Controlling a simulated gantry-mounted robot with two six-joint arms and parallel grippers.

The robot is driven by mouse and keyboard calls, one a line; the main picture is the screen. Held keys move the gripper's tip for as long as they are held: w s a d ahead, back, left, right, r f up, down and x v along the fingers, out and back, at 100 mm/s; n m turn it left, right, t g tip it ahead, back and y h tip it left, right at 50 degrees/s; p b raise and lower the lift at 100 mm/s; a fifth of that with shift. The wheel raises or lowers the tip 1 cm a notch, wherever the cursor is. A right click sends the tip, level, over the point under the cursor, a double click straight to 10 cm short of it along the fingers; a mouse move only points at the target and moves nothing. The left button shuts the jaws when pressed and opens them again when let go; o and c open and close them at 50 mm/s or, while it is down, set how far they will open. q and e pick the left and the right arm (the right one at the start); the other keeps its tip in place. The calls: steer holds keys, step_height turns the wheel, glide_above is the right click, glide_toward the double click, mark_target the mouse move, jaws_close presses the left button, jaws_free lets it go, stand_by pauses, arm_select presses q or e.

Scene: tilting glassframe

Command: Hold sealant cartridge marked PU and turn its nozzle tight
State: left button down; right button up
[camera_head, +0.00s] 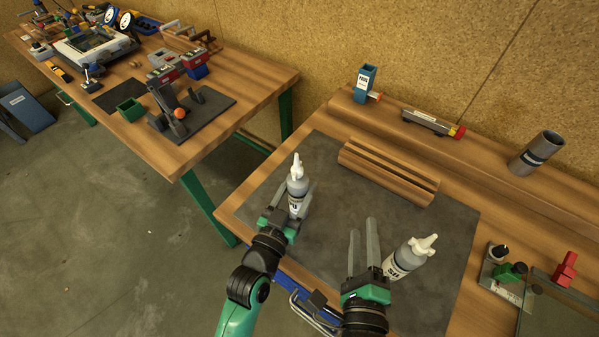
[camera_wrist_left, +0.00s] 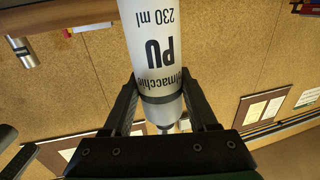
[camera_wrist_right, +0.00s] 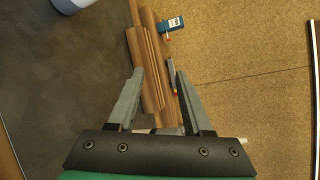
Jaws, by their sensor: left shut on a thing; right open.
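The grey sealant cartridge (camera_head: 297,193) with a white nozzle (camera_head: 297,166) stands upright over the dark mat. In the left wrist view its label reads PU and 230 ml (camera_wrist_left: 160,50). My left gripper (camera_head: 290,205) is shut on this cartridge (camera_wrist_left: 158,95), with one finger (camera_wrist_left: 160,98) on each side. My right gripper (camera_head: 363,245) is open and empty, pointing towards the back of the bench. A second cartridge (camera_head: 403,262), with a label that seems to read SH, leans to the right beside my right gripper.
A slotted wooden block (camera_head: 388,172) lies at the back of the dark mat (camera_head: 330,150). A blue holder (camera_head: 365,82), a grey tool (camera_head: 432,123) and a dark cup (camera_head: 537,153) stand on the back ledge. A vise-like fixture (camera_head: 507,270) is at right.

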step_height(320, 180, down, 3)
steer(key=d+m+g+h, duration=0.1)
steer(key=m+g+h, duration=0.15)
steer(key=m, duration=1.25)
glide_toward(296, 170)
steer(key=shift+g+y, duration=0.25)
steer(key=shift+y, duration=0.1)
steer(key=x, duration=0.9)
steer(key=shift+w+d+r, duration=0.2)
steer(key=shift+c, duration=0.2)
jaws_close()
